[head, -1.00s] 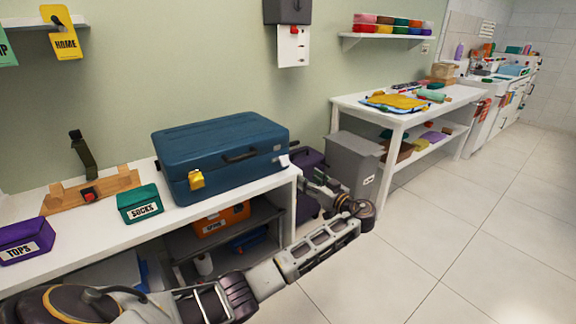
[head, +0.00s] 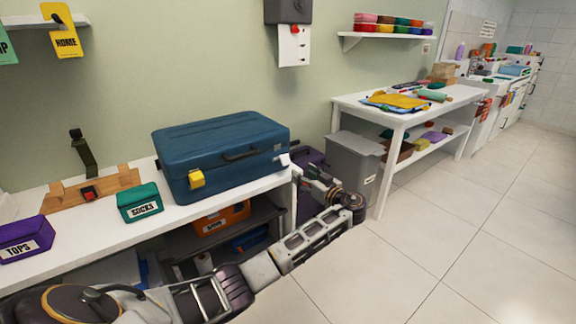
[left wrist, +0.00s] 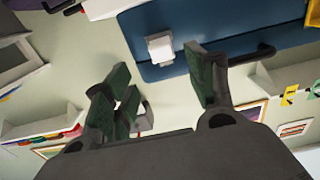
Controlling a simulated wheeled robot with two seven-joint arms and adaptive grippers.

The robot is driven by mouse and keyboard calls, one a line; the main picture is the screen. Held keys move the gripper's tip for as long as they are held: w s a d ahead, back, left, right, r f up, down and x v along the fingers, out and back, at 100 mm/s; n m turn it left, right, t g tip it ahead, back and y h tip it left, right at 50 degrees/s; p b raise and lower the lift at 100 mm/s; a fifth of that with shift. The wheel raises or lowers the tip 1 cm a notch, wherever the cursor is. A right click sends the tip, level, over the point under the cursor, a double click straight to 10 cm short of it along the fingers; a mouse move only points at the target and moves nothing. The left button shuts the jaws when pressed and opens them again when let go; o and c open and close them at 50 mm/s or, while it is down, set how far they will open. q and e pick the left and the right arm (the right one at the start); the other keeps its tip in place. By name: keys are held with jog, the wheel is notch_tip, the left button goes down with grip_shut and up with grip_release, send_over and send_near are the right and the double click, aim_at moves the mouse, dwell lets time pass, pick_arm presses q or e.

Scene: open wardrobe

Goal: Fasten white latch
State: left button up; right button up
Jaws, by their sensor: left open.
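A closed blue suitcase (head: 222,155) sits on the white bench. Its white latch (head: 284,159) is at the right end of the front side, and a yellow latch (head: 196,179) is at the left. My left gripper (head: 298,172) is just right of the white latch, partly hidden at the bench corner. In the left wrist view the white latch (left wrist: 160,48) shows on the blue shell, apart from the fingers. There, my left gripper (left wrist: 160,88) is open and empty, its dark green pads to either side below the latch. My right gripper is not in view.
The white bench (head: 90,240) also holds a green SOCKS box (head: 140,203), a purple TOPS box (head: 25,239) and a wooden board with a strap. A grey bin (head: 352,160) stands right of my left arm. Floor to the right is clear.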

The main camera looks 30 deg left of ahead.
aim_at(287, 162)
pick_arm(q)
jog(key=b+x, duration=0.1)
jog(key=x, duration=0.8)
jog(key=shift+w+a+b, duration=0.1)
jog(key=shift+a+b, duration=0.15)
jog(key=shift+b, duration=0.15)
jog(key=shift+w+a, duration=0.2)
jog(key=shift+a, duration=0.2)
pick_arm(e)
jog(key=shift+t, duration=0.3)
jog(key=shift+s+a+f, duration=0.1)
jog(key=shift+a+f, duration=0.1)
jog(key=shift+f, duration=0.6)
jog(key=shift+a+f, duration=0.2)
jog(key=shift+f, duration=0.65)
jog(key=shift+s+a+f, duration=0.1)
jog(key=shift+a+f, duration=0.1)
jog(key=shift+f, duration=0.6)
pick_arm(q)
jog(key=shift+c, duration=0.3)
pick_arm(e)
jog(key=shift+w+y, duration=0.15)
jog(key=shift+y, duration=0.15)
pick_arm(q)
jog(key=c, duration=0.7)
jog(key=shift+c, duration=0.7)
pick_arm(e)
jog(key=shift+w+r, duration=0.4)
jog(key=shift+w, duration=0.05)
